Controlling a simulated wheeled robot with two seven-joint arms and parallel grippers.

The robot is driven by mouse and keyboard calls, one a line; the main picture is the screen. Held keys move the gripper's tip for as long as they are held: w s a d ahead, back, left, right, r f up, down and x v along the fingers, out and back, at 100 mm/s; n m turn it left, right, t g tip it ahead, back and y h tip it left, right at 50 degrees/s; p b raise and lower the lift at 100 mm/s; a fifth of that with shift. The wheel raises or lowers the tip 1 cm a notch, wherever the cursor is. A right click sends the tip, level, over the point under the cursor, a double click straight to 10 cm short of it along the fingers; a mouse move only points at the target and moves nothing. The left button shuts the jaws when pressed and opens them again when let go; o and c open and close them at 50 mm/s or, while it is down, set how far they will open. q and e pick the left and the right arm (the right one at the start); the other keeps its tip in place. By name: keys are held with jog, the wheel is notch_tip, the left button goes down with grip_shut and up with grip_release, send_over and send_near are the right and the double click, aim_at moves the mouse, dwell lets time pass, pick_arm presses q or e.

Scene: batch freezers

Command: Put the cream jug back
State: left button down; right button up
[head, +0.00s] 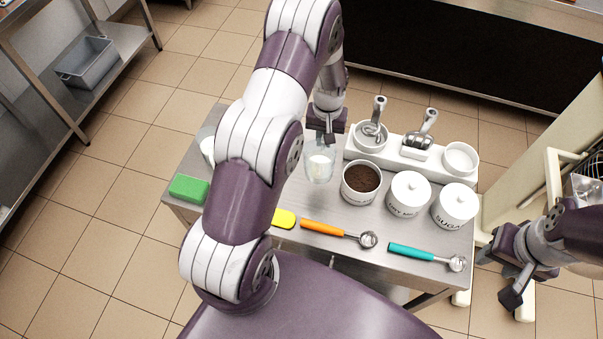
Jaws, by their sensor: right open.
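A clear glass vessel (320,163) with something pale inside stands on the steel cart top (290,205). A whitish vessel (207,147) stands at the cart's left side, mostly hidden behind my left arm. I cannot tell for sure which is the cream jug. My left gripper (325,134) points down at the rim of the clear vessel; I cannot tell if its fingers hold it. My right gripper (496,277) is open and empty, just off the cart's right end.
A white holder (408,160) with two scoop tools stands along the cart's back edge. Orange (325,229) and teal (412,252) scoops lie in front. A green sponge (188,189) lies left.

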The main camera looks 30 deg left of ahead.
pick_arm(q)
jog(key=w+a+n, duration=0.1)
jog(key=a+n, duration=0.2)
jog(key=a, duration=0.3)
jog(key=f+p, duration=0.4)
jog(key=f, duration=0.6)
jog(key=shift+a, duration=0.2)
jog(key=shift+w+f, duration=0.1)
jog(key=shift+f, duration=0.1)
pick_arm(e)
jog(key=r, duration=0.4)
jog(key=shift+a+r, duration=0.1)
jog(key=shift+a, duration=0.15)
pick_arm(q)
jog(key=shift+f, duration=0.1)
jog(key=c, duration=1.5)
grip_release()
jog(key=shift+b, duration=0.3)
jog(key=o, duration=0.4)
